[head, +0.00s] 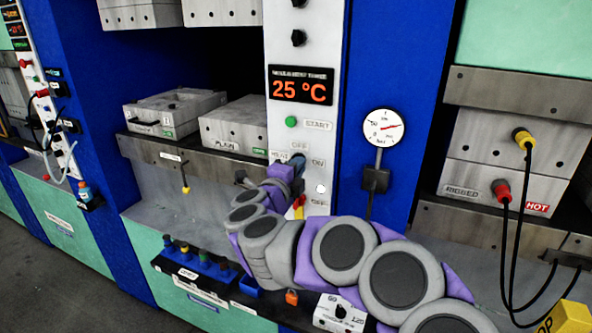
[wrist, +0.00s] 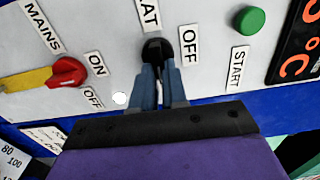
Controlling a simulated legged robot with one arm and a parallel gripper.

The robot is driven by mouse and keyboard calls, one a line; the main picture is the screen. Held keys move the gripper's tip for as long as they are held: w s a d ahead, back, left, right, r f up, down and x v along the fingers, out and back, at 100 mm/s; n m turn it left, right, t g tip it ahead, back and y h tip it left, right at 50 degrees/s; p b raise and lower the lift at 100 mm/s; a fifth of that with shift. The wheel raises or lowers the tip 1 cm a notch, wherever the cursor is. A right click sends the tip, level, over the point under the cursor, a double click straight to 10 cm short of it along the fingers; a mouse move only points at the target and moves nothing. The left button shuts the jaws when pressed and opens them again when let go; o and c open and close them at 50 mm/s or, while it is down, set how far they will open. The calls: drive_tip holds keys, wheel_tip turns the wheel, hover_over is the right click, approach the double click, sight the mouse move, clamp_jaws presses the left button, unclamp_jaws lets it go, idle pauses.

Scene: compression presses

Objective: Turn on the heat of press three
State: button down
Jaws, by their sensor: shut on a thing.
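The control panel (head: 285,125) carries a display (head: 300,86) reading 25 °C, with small blurred lettering above it. The black heat knob (wrist: 157,49) shows in the wrist view, between a partly hidden HEAT label (wrist: 148,14) and an OFF label (wrist: 189,46). My gripper (wrist: 160,72) is shut on this knob, one grey-blue finger on each side. In the head view my gripper (head: 297,165) reaches the panel beside the HEAT label and largely covers the knob. I cannot tell which way the knob points.
A green START button (wrist: 250,20) is near the knob. A gauge (head: 382,127) is right of the panel; black cables (head: 516,215) hang farther right.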

drive_tip(key=shift+f, duration=0.35)
drive_tip(key=c, duration=1.6)
unclamp_jaws()
drive_tip(key=o, duration=0.4)
drive_tip(key=shift+r, duration=0.15)
drive_tip(key=shift+o, duration=0.2)
drive_tip(key=shift+s, duration=0.1)
drive_tip(key=p+v, duration=0.3)
drive_tip(key=v, duration=1.4)
drive_tip(key=shift+s+a, duration=0.1)
